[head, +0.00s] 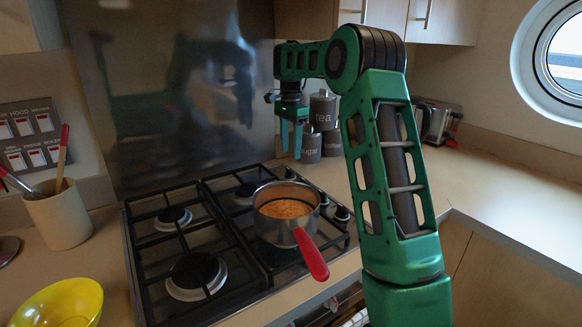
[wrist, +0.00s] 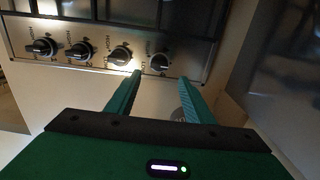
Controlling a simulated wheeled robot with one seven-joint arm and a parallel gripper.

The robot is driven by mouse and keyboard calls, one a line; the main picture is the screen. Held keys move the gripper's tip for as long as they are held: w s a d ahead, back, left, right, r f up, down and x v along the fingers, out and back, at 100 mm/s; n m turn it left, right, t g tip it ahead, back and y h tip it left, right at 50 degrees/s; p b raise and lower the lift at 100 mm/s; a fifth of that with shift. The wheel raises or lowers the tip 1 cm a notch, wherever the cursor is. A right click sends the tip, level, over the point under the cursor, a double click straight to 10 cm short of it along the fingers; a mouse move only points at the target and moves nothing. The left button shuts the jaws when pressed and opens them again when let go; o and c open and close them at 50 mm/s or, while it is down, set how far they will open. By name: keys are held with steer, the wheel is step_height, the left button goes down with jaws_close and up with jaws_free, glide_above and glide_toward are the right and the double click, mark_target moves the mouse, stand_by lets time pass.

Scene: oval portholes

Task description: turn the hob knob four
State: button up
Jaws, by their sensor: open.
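The hob's control strip (wrist: 100,66) carries several dark round knobs in a row in the wrist view. The end knob on the right (wrist: 158,63) appears just beyond the gap between my fingertips, and I see no contact. The knob beside it (wrist: 120,55) is left of my left fingertip. No number can be read on the knobs. My gripper (wrist: 160,77) is open and empty, fingers pointing at the strip. In the head view my gripper (head: 291,153) hangs fingers down above the far right end of the hob (head: 130,240).
A saucepan (head: 265,222) with orange contents and a red handle stands on the hob near the knobs. Tea and sugar canisters (head: 322,112) stand behind my gripper. A utensil pot (head: 60,215) and yellow bowl (head: 60,303) are at left. The right worktop (head: 480,180) is largely clear.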

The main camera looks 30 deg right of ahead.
mark_target(290, 173)
step_height(290, 173, down, 7)
steer(key=shift+r, duration=0.1)
steer(key=shift+c, duration=0.3)
